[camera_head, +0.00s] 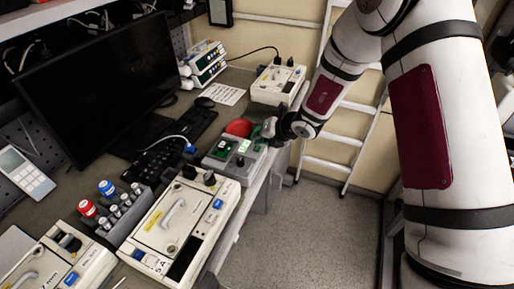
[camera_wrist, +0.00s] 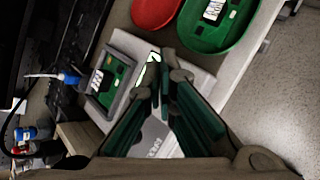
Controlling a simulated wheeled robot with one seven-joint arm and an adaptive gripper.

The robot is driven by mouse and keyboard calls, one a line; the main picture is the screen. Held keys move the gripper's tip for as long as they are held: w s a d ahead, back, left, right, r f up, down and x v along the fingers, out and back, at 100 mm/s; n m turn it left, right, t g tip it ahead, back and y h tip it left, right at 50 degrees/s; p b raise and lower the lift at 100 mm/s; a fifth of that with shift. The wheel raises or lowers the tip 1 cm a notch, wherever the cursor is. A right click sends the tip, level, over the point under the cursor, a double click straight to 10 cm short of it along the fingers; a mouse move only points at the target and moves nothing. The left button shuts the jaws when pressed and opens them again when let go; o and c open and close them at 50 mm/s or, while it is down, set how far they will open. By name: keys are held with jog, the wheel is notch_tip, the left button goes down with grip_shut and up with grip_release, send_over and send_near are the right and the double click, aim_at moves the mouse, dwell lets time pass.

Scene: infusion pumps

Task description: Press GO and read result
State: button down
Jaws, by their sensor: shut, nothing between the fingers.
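A grey test box (camera_head: 232,165) sits near the right edge of the bench, with a green circuit board in its left part and a lit pale green display (camera_head: 245,146). In the wrist view the box (camera_wrist: 190,62) lies under my fingers, with the board (camera_wrist: 112,80) at left and the lit display (camera_wrist: 148,70) just beside the fingertips. My gripper (camera_wrist: 164,76) is shut and empty. In the head view my gripper (camera_head: 259,134) is over the box's far right side. I cannot tell whether the fingertips touch it. No GO label is readable, and the fingers hide part of the box top.
A red dish (camera_wrist: 156,9) and a green dish (camera_wrist: 222,22) holding a board lie beyond the box. White pumps (camera_head: 185,228) fill the near bench. A blue plug with a cable (camera_head: 190,148) is at the box's left. A ladder (camera_head: 330,150) stands right of the bench.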

aim_at(259, 147)
jog(key=shift+f, duration=0.1)
dwell(0.4)
jog(key=shift+f, duration=0.35)
jog(key=shift+f, duration=0.4)
dwell(0.6)
jog(key=shift+r, duration=0.15)
jog(key=shift+r+p, duration=0.3)
jog(key=shift+r, duration=0.4)
jog(key=shift+r, duration=0.1)
jog(key=shift+r+p, duration=0.45)
jog(key=shift+r, duration=1.95)
